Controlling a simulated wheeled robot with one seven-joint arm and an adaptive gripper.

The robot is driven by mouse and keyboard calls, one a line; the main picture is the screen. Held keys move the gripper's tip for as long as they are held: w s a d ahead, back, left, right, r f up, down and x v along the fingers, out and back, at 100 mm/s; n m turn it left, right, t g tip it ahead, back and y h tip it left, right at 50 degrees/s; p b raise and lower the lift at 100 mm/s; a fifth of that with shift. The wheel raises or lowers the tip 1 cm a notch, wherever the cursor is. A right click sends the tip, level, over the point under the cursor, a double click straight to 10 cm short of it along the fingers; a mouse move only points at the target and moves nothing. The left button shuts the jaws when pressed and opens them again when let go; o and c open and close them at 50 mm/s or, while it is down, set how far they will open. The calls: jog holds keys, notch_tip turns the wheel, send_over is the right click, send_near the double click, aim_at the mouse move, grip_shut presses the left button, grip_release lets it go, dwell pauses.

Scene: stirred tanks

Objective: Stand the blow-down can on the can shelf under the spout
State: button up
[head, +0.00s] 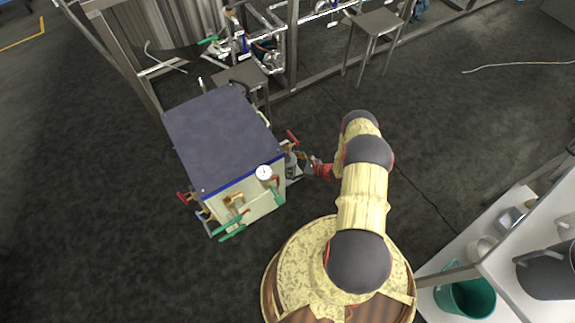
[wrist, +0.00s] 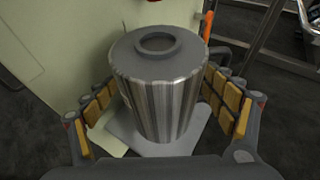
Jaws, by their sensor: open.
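The blow-down can (wrist: 162,95) is a shiny grey metal cylinder with a dark lid and a raised ring on top. In the wrist view it stands upright on a light grey plate (wrist: 192,138), apparently the can shelf, beside the pale cabinet wall. My gripper (wrist: 165,100) is open, with its padded fingers on either side of the can; whether they touch it I cannot tell. In the head view my gripper (head: 305,165) is at the right side of the blue-topped cabinet (head: 222,137), and the can is small and partly hidden. The spout is not clearly seen.
Red (head: 292,137) and green (head: 230,225) handles and a round gauge (head: 264,172) stick out from the cabinet. Pipework and a small table (head: 377,24) stand at the back. A white shelf unit with a green bucket (head: 466,297) is at lower right. Floor right of my arm is clear.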

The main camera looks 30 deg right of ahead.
jog(key=p+v, duration=0.4)
jog(key=v, duration=0.8)
jog(key=w+a+r+n+g+y, duration=0.15)
jog(key=w+r+n, duration=0.25)
jog(key=r, duration=0.7)
jog(key=w+a+r+n+g+y, duration=0.1)
jog(key=w+r+n+g, duration=0.3)
jog(key=r, duration=0.7)
jog(key=a+r+n+g+h, duration=0.1)
jog(key=a+r+n, duration=0.25)
jog(key=r, duration=0.65)
jog(key=a+r+n+g+h, duration=0.1)
jog(key=a+r+n+g, duration=0.2)
jog(key=r, duration=0.7)
jog(key=s+a+r+n+h, duration=0.2)
jog(key=s+a+r+n, duration=0.3)
jog(key=r, duration=0.5)
jog(key=s+a+r+n+h, duration=0.25)
jog(key=s+a+r, duration=0.4)
jog(key=r, duration=0.35)
jog(key=s+a+r+n+t+h, duration=0.1)
jog(key=s+r+n+t+h, duration=0.1)
jog(key=s, duration=0.5)
jog(key=s+a+r+n+t+h, duration=0.1)
jog(key=s+r+n+t, duration=0.1)
jog(key=s+r+n, duration=0.2)
jog(key=s+r, duration=0.3)
jog(key=s, duration=0.1)
jog(key=shift+s+a+n+h, duration=0.2)
jog(key=shift+n+h, duration=0.2)
